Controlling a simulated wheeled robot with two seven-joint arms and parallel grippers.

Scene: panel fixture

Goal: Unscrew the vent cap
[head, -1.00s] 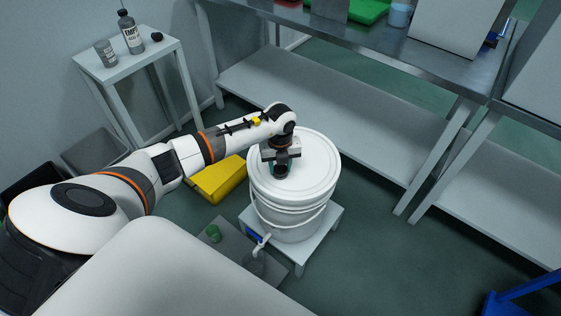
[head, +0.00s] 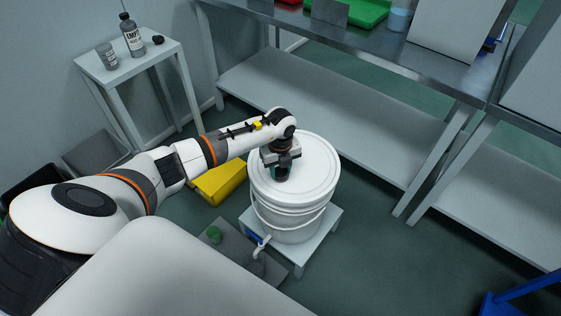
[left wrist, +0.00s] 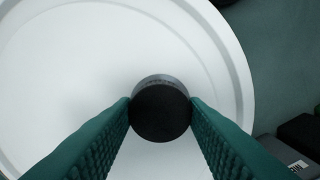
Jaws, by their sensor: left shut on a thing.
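The vent cap (left wrist: 160,113) is a round black cap with a grey rim behind it, seen from above in the left wrist view over the white lid. The white bucket (head: 292,208) stands upright on a small grey stand, with its lid (head: 315,170) on. My left gripper (head: 281,178) is over the left part of the lid, and its green ribbed fingers (left wrist: 160,113) are shut on the cap from both sides. In the head view the gripper hides the cap. I cannot tell whether the cap still touches the lid. My right gripper is not in view.
A white spigot (head: 262,245) sticks out low on the bucket's front. A yellow object (head: 221,182) lies on the floor to its left. A small table (head: 130,62) with bottles stands at the back left. A long metal bench (head: 330,105) runs behind.

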